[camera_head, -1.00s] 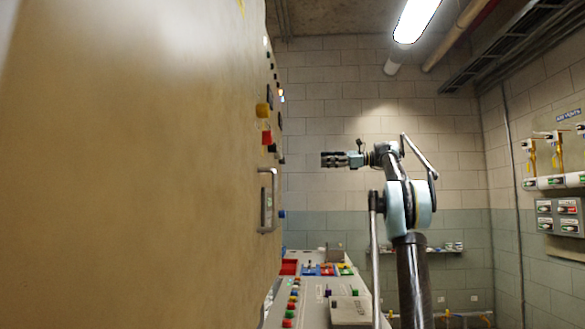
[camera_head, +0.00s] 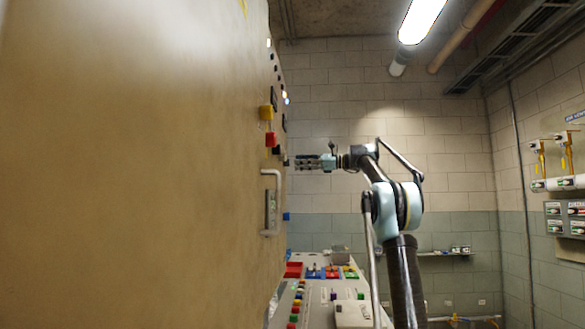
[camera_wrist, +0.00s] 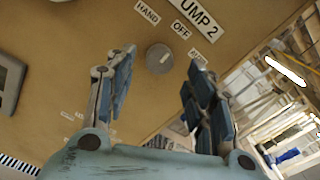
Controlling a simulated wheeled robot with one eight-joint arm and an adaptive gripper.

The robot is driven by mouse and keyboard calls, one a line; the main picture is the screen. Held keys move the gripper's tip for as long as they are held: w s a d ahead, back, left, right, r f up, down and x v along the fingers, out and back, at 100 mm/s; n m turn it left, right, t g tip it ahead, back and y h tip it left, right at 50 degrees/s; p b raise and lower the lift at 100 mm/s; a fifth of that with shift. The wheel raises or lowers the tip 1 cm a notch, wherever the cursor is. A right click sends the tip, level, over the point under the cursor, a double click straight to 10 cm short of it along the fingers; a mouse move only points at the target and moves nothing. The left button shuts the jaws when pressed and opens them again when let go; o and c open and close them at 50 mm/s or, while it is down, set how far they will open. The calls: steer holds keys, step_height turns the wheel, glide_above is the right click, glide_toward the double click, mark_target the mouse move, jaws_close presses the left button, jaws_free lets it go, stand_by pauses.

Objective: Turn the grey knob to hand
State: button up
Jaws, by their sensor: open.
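The grey knob (camera_wrist: 159,58) is round with a pale pointer mark and sits on the tan panel (camera_wrist: 60,45) in the wrist view. The pointer leans toward the OFF label (camera_wrist: 180,29). The HAND label (camera_wrist: 147,11) is up and left of the knob, and a third label (camera_wrist: 196,62) on the right is partly hidden by a finger. My gripper (camera_wrist: 158,70) is open, with one finger on each side of the knob in the picture. I cannot tell whether the fingers touch it. In the head view my gripper (camera_head: 297,162) is close to the panel face, where the knob cannot be made out.
A PUMP 2 sign, partly cut off, (camera_wrist: 202,14) is above the knob. A handle (camera_head: 270,200) and red and yellow parts stick out from the panel. A sloped console (camera_head: 320,285) with several coloured buttons lies below the arm. The room to the right is open.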

mark_target(287, 163)
steer(key=shift+w+a, duration=0.1)
steer(key=shift+a, duration=1.95)
steer(key=c, duration=1.1)
